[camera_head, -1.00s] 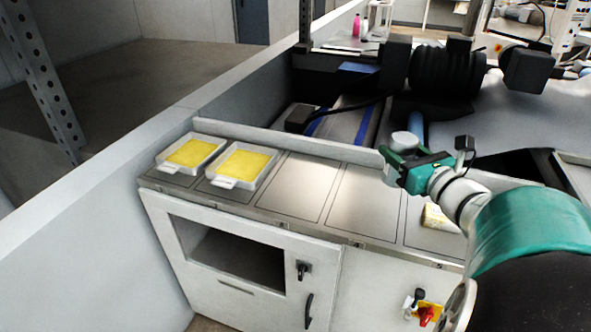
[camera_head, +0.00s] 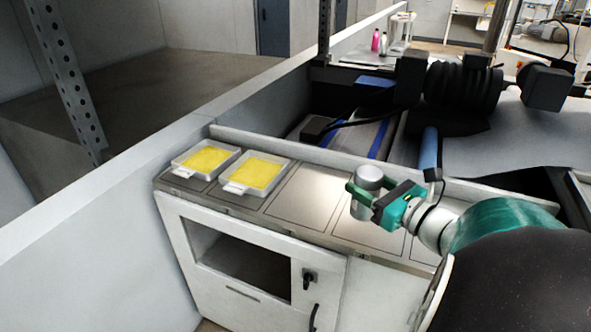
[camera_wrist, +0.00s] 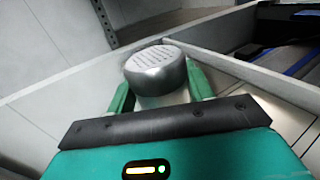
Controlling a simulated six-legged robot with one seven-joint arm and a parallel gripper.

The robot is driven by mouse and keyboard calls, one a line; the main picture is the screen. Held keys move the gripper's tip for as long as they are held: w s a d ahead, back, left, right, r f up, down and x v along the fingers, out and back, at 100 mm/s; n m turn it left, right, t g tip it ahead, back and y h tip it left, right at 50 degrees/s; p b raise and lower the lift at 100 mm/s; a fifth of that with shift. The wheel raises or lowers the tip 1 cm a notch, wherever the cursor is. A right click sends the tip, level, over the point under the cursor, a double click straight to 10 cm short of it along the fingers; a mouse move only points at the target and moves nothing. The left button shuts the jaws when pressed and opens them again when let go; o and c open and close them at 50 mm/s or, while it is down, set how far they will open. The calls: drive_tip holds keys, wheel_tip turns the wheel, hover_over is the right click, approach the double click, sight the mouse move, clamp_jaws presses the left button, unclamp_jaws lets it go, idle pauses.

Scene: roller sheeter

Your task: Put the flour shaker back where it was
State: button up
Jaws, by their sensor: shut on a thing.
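The flour shaker (camera_head: 366,207) is a grey metal cylinder with a domed, perforated lid. My gripper (camera_head: 362,192) is shut on it, with green fingers on either side of its body. In the head view it is above the right part of the metal counter (camera_head: 301,193); I cannot tell whether its base touches the surface. In the wrist view the shaker (camera_wrist: 156,72) stands between the fingers, perforated lid up, and its lower body is hidden behind my gripper.
Two white trays with yellow contents, the left tray (camera_head: 179,172) and the right tray (camera_head: 233,188), sit at the counter's left end. The outlined panels between them and the shaker are bare. A low ledge (camera_head: 330,156) runs behind the counter. Black machine parts (camera_head: 463,83) stand beyond.

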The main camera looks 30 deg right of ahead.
drive_tip(key=shift+w+d+f, duration=1.25)
drive_tip(key=shift+w+f, duration=0.4)
drive_tip(key=shift+f, duration=0.35)
drive_tip(key=shift+w+d+f, duration=1.2)
drive_tip(key=shift+w+f, duration=0.4)
drive_tip(key=shift+f, duration=0.45)
drive_tip(key=shift+w+d+f, duration=1.25)
drive_tip(key=shift+w+f, duration=0.4)
drive_tip(key=shift+f, duration=0.35)
drive_tip(key=shift+f, duration=0.2)
drive_tip(key=o, duration=1.1)
